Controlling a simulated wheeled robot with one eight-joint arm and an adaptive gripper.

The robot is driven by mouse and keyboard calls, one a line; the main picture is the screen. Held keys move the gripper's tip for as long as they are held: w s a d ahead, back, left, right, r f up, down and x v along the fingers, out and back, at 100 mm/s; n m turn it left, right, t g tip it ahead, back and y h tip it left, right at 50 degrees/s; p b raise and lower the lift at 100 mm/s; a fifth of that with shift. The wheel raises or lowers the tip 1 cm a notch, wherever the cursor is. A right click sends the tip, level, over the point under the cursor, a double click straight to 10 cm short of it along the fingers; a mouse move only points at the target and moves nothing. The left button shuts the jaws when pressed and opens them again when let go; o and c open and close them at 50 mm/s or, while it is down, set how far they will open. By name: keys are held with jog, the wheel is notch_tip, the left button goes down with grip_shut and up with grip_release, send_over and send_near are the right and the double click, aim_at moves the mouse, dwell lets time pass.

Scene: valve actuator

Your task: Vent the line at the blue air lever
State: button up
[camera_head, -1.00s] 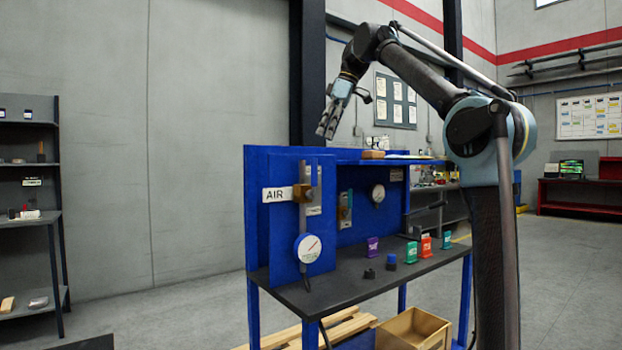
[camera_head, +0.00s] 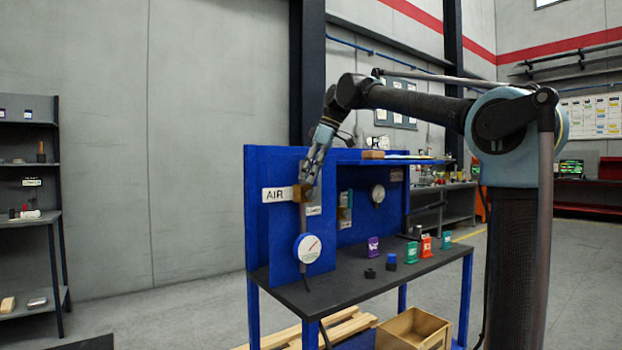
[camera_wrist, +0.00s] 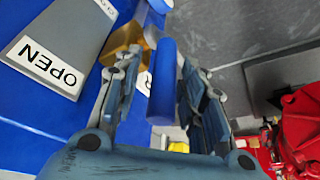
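The blue air lever (camera_wrist: 162,85) shows in the wrist view as a long rounded handle beside a brass valve body (camera_wrist: 122,42). My gripper (camera_wrist: 164,66) is open, with one finger on each side of the lever and visible gaps to it. In the head view my gripper (camera_head: 311,170) is at the upper part of the blue panel, right of the AIR sign (camera_head: 276,194). There it hides the lever and most of the valve. An OPEN label (camera_wrist: 46,67) sits left of the valve in the wrist view. A round gauge (camera_head: 307,248) hangs below on the pipe.
A second gauge (camera_head: 378,193) is on the back panel. A red object (camera_wrist: 300,118) is at the wrist view's right. An open box (camera_head: 414,330) stands below.

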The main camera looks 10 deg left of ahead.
jog(key=shift+a+f, duration=0.1)
jog(key=shift+f, duration=0.25)
jog(key=shift+c, duration=0.4)
grip_shut()
